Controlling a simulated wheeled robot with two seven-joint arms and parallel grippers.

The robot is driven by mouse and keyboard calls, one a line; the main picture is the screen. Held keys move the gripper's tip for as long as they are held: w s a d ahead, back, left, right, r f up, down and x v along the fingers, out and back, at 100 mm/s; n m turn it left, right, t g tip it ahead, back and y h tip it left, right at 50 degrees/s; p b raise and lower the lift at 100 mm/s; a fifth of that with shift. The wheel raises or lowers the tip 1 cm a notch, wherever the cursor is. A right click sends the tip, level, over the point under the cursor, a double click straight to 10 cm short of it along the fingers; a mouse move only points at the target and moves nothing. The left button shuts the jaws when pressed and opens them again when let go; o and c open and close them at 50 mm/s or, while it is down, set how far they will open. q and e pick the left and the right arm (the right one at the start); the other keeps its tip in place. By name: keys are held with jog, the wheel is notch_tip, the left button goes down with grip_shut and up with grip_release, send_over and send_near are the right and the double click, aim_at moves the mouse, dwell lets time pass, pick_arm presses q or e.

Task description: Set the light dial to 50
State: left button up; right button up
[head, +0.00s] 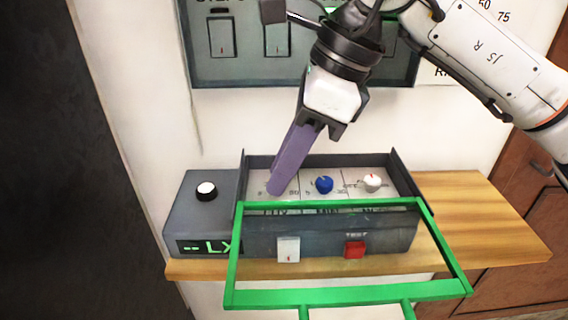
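A grey control box (330,235) with a sloped, open top panel stands on a wooden shelf. The top panel has a blue knob (324,184) in the middle and a white knob (372,182) on the right. The left section, above lettering that looks like LUX, is mostly covered by my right gripper (276,189); a small "50" shows beside the fingertips, and any dial there is hidden. My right gripper's purple fingers point down at this section and overlap each other, so I cannot see a gap. My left gripper is out of view.
A green frame (348,296) stands out in front of the box. A side box (197,215) has a black-and-white knob (206,191) and a display reading "-- LX". A white switch (288,249) and a red TEST switch (355,249) are on the front. The wooden shelf (480,220) is bare at right.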

jog(key=o, duration=0.4)
jog(key=shift+c, duration=0.2)
jog(key=shift+r, duration=0.1)
jog(key=v, duration=1)
jog(key=shift+p, duration=0.35)
